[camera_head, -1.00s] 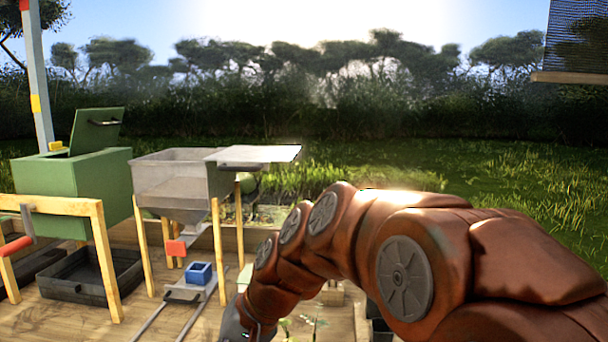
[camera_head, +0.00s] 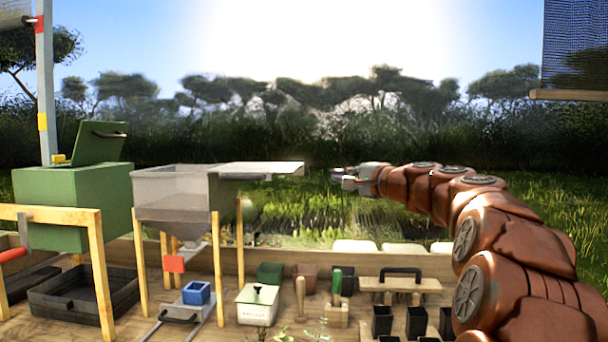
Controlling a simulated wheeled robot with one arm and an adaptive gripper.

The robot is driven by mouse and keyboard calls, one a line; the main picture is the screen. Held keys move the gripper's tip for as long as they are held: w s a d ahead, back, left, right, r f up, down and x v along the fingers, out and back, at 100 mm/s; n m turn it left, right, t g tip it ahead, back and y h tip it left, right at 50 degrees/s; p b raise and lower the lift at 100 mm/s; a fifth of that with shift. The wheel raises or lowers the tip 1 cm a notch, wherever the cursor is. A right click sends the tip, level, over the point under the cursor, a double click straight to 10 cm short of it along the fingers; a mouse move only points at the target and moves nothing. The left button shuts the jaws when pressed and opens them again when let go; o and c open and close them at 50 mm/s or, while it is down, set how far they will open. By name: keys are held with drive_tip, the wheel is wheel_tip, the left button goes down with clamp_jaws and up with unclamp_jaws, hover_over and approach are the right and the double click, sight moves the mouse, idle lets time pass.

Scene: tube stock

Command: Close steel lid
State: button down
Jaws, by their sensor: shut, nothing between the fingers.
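My gripper (camera_head: 338,178) is in the air just right of the lid's right edge, at about the same height in the picture, pointing left. It is shut and empty and appears apart from the lid. How far it is from the lid in depth I cannot tell.
A green bin (camera_head: 75,205) with a raised green lid (camera_head: 100,145) stands left of the hopper. A blue box (camera_head: 196,293) sits below the hopper. A white box (camera_head: 257,304), a handled wooden board (camera_head: 400,284) and several black pots (camera_head: 416,322) are on the wooden deck.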

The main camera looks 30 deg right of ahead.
drive_tip(key=p, duration=0.1)
approach(295, 170)
drive_tip(key=w+d, duration=0.2)
drive_tip(key=w, duration=0.1)
drive_tip(key=shift+w+a+p, duration=0.35)
drive_tip(key=shift+w+a, duration=0.6)
drive_tip(key=shift+a, duration=0.1)
drive_tip(key=shift+w+a+f, duration=0.1)
drive_tip(key=shift+w+a, duration=0.25)
